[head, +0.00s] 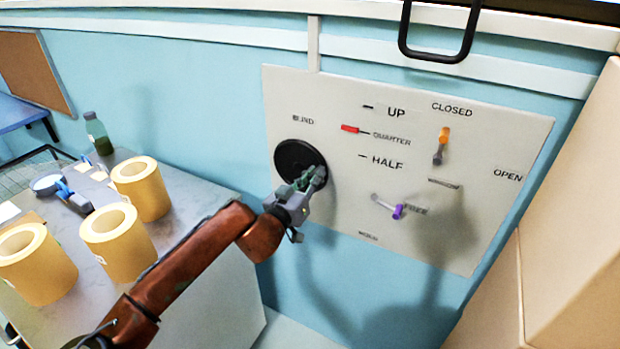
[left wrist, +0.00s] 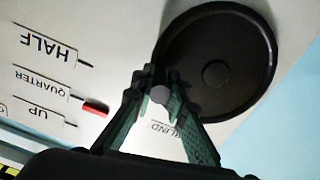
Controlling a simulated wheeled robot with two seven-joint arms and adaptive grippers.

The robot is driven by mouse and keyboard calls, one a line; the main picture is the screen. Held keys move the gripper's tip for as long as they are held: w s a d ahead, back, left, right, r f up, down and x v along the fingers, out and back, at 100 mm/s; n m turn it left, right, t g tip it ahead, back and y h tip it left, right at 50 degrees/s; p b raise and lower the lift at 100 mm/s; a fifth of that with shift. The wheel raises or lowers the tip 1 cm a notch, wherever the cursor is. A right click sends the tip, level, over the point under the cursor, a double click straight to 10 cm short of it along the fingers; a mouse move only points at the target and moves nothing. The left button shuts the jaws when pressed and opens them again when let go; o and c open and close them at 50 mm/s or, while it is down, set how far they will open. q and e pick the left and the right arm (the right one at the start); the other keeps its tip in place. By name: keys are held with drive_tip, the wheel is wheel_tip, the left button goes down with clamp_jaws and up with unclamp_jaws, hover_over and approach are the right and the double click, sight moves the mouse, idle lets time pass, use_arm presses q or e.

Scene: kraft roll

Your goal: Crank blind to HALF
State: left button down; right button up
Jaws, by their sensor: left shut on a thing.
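The black round blind crank (head: 290,152) is on the white wall panel under the word BLIND. It also shows in the left wrist view (left wrist: 235,50). My left gripper (head: 313,178) is at the crank's lower right edge in the head view. In the left wrist view its fingers are shut around the small grey crank knob (left wrist: 158,93). The red blind pointer (head: 350,129) is level with the QUARTER mark, between UP above and HALF (head: 387,162) below. The red pointer also shows beside QUARTER in the left wrist view (left wrist: 95,108). My right gripper is out of view.
On the same panel are an orange-tipped lever (head: 444,135) under CLOSED and a purple-tipped lever (head: 397,211) near FREE. A grey table (head: 190,190) at left carries several yellow rolls and a green bottle (head: 98,133). A beige cabinet stands at right.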

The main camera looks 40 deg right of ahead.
use_arm(q)
drive_tip(key=shift+s+f+m, duration=0.1)
drive_tip(key=shift+f+m, duration=0.15)
drive_tip(key=shift+m, duration=0.05)
drive_tip(key=c, duration=1.9)
unclamp_jaws()
drive_tip(key=v, duration=1.2)
